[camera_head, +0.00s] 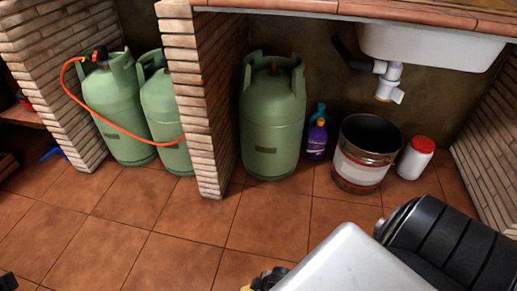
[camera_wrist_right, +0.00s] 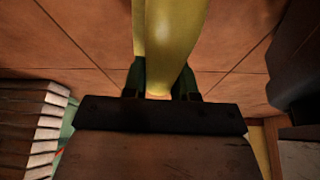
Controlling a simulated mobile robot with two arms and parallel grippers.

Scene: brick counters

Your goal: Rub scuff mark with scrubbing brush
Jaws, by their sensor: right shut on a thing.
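My right gripper (camera_wrist_right: 160,84) is shut on a smooth yellow thing (camera_wrist_right: 168,38) in the right wrist view. It looks like the handle of the scrubbing brush. The dark fingers sit on either side of it, and its far end runs out of the top of that view. No bristles show. In the head view, my right arm covers the bottom right, and only a sliver of yellow shows at the bottom edge beside the dark gripper (camera_head: 270,278). I cannot make out a scuff mark in either view.
Green gas cylinders (camera_head: 273,118) stand under the brick counter (camera_head: 420,20), split by a brick pillar (camera_head: 203,100). A purple bottle (camera_head: 316,141), a metal bucket (camera_head: 364,155) and a red-lidded white jar (camera_head: 415,158) stand right of them. The tiled floor (camera_head: 130,225) in front is clear.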

